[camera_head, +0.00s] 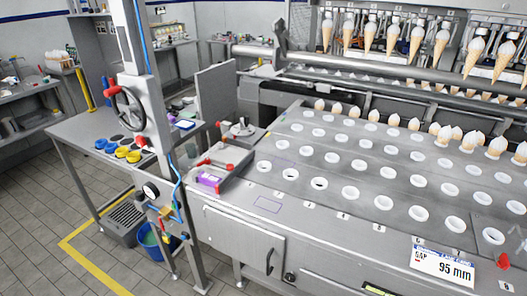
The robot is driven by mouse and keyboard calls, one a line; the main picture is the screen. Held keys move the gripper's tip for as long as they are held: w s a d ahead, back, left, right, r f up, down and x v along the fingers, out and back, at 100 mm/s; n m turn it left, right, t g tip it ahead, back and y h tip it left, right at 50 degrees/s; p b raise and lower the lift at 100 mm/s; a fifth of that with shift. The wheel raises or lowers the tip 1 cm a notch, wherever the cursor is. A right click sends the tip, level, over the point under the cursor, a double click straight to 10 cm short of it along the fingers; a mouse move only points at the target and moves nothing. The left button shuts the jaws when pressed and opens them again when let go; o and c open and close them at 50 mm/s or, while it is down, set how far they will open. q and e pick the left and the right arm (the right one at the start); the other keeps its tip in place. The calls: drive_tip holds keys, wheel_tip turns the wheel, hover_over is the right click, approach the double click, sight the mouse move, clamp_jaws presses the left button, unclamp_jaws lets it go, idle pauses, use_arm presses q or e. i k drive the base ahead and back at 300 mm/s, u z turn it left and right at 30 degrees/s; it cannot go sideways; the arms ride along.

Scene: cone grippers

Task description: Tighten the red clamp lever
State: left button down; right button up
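Neither of my grippers is in view. Several small red parts show, and I cannot tell for sure which is the clamp lever. A red lever-like part (503,261) stands at the front right edge of the steel machine top, right of the "95 mm" label (442,264). A thin red handle (203,162) and a red knob (229,167) sit on the small fixture at the machine's left end. Whether any of these is tight or loose cannot be seen.
The machine top (340,215) has rows of white-rimmed holes, with filled cones (416,124) along its back. A grey post with a handwheel (127,108) stands at left beside a table (85,128). A blue bucket (152,240) is on the floor. Tiled floor is free at lower left.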

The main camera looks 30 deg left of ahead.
sight(206, 160)
drive_tip(key=u, duration=1.4)
